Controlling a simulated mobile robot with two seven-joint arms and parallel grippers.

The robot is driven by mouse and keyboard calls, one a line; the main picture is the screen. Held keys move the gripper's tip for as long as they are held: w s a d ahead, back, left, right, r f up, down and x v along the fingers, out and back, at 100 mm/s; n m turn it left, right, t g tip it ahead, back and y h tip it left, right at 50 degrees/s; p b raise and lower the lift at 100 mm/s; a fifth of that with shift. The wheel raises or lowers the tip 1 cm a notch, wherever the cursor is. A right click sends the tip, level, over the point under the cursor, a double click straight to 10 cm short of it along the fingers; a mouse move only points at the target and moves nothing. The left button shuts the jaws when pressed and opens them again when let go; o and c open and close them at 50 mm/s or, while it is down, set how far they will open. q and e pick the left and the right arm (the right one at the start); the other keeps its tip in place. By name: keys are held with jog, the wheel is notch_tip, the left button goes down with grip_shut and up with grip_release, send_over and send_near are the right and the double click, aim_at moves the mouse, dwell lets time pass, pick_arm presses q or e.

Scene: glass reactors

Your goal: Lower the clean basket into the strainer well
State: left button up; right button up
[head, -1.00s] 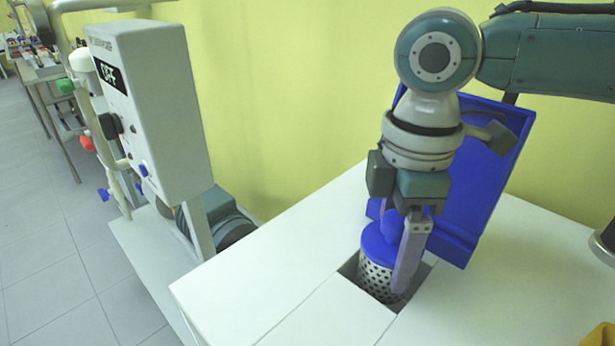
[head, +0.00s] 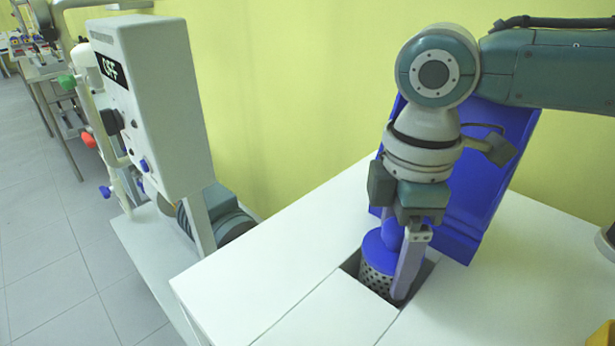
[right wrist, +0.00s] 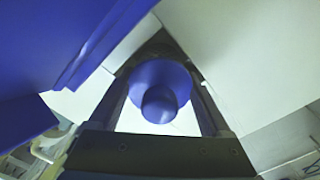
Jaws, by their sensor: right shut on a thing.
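The clean basket (head: 378,280) is a perforated metal cylinder with a blue top and a blue knob. It stands upright, with its lower part inside the square opening of the strainer well (head: 350,266) in the white top. My right gripper (head: 402,285) points down and is shut on the basket's blue knob. In the right wrist view the blue knob (right wrist: 159,104) sits between the fingers, with the round blue top behind it. The basket's bottom and the inside of the well are hidden. My left gripper is not in view.
A blue open lid or panel (head: 480,190) stands tilted right behind my right gripper, close to it. A grey box with a display (head: 155,100) stands at the left on a frame. The white top (head: 270,275) left of the well is clear.

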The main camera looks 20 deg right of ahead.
aim_at(389, 273)
jog(key=shift+f+b, duration=0.65)
jog(key=shift+f, duration=0.65)
jog(key=shift+f, duration=0.1)
jog(key=shift+f+b, duration=0.35)
jog(key=shift+f, duration=0.4)
jog(key=o, duration=1.4)
jog(key=shift+r, duration=0.1)
